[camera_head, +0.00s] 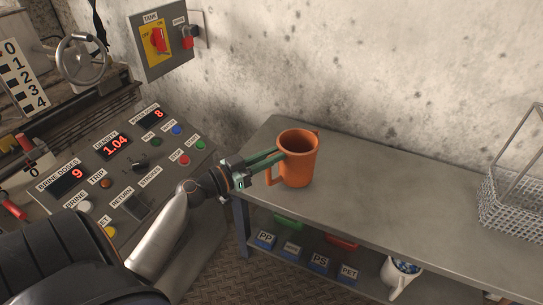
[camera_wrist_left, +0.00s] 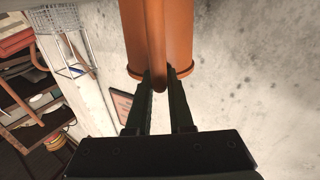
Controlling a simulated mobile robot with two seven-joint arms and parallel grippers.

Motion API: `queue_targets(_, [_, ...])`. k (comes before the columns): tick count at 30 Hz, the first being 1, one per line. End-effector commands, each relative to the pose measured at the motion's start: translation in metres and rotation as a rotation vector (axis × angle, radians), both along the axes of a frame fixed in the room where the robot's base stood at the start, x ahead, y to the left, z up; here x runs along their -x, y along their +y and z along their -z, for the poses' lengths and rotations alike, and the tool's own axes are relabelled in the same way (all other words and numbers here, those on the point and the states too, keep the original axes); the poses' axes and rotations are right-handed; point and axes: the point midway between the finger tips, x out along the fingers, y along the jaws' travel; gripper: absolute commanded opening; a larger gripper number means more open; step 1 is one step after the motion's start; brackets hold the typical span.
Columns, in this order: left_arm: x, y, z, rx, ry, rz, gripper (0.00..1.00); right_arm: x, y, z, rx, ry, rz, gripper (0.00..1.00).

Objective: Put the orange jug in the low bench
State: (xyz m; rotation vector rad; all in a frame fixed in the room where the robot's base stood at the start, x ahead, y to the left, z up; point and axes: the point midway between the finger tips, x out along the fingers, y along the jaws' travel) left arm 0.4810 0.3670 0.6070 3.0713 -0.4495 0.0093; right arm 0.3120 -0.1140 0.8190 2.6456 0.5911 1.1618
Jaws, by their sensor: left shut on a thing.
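The orange jug (camera_head: 299,163) appears upright at the left end of the grey low bench (camera_head: 390,205). I cannot tell whether its base touches the bench top or is slightly above it. My left gripper (camera_head: 272,160) reaches in from the left and is shut on the jug's handle. In the left wrist view, the two dark fingers (camera_wrist_left: 160,88) close on the handle, with the orange jug (camera_wrist_left: 180,35) filling the top middle. The fingertips are partly hidden against the jug. My right gripper is not in view.
A wire basket (camera_head: 512,205) stands on the bench's right end, with clear bench top between it and the jug. Labelled bins (camera_head: 320,262) and a white container (camera_head: 398,278) are below. A control panel (camera_head: 120,170) stands left; a concrete wall (camera_head: 350,70) is behind.

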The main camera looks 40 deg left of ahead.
Motion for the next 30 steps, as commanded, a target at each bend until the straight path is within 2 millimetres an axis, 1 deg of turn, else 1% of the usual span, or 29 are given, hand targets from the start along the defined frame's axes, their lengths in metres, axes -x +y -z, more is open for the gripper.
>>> queue_targets(14, [-0.0001,0.0001,0.0100,0.000,-0.001,-0.001,0.00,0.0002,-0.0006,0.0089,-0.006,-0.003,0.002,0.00])
queue_targets(15, [-0.0001,0.0001,0.0089,0.000,-0.001,0.000,0.23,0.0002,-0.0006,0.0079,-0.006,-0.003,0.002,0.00])
queue_targets(21, [0.0000,0.0001,0.0089,0.000,-0.001,0.000,0.46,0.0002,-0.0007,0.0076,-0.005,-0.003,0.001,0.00])
queue_targets(24, [0.0000,0.0001,0.0090,0.000,0.000,0.000,0.55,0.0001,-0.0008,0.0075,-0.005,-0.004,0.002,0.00])
queue_targets(30, [0.0001,0.0000,0.0097,0.001,0.001,0.000,0.55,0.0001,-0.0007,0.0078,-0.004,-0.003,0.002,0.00])
